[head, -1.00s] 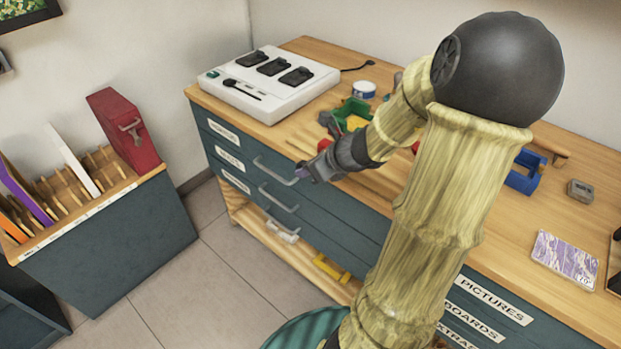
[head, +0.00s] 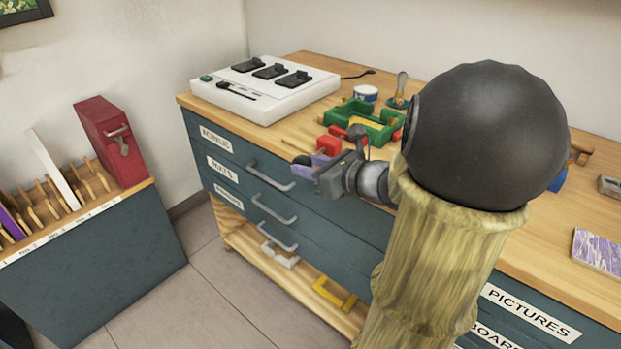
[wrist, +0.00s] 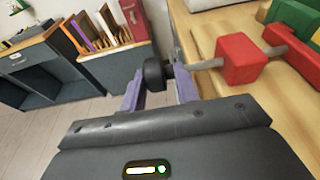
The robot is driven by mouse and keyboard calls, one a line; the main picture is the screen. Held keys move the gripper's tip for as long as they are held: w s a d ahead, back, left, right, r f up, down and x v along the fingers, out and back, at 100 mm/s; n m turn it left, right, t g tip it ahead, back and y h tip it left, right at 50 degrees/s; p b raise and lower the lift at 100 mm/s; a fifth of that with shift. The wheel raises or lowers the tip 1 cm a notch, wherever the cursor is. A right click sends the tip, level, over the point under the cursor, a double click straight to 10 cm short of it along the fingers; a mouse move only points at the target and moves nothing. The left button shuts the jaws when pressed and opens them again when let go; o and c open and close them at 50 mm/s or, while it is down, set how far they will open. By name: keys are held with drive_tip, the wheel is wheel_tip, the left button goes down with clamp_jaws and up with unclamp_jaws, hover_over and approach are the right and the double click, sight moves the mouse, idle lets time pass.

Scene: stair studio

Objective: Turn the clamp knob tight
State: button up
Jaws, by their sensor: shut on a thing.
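The clamp has a red block (wrist: 240,60) on a thin metal screw at the front edge of the worktop. Its black knob (wrist: 154,73) sits at the screw's outer end, past the edge. My gripper (wrist: 160,80) has its purple fingers on either side of the knob, shut on it. In the head view my gripper (head: 305,163) is in front of the top drawer, just below the red block (head: 328,145). The knob is not clear in that view. A green frame-like piece (head: 362,120) lies behind the red block.
A white device with black pads (head: 265,85) stands at the worktop's back left. A white tub (head: 366,93) and a wooden-handled tool (head: 401,90) stand behind the green piece. Drawer handles (head: 270,178) stick out below my gripper. Floor (head: 225,290) is clear at the left.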

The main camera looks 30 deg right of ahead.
drive_tip(key=shift+a+f+t+y+b, duration=0.45)
drive_tip(key=shift+t+b, duration=0.25)
drive_tip(key=shift+b, duration=0.5)
drive_tip(key=shift+t+b, duration=0.3)
drive_tip(key=shift+b, duration=0.1)
drive_tip(key=shift+r, duration=0.15)
drive_tip(key=o, duration=0.8)
drive_tip(key=shift+s+a+r, duration=0.1)
drive_tip(key=shift+s, duration=0.05)
drive_tip(key=shift+d+t, duration=0.25)
drive_tip(key=shift+t, duration=0.05)
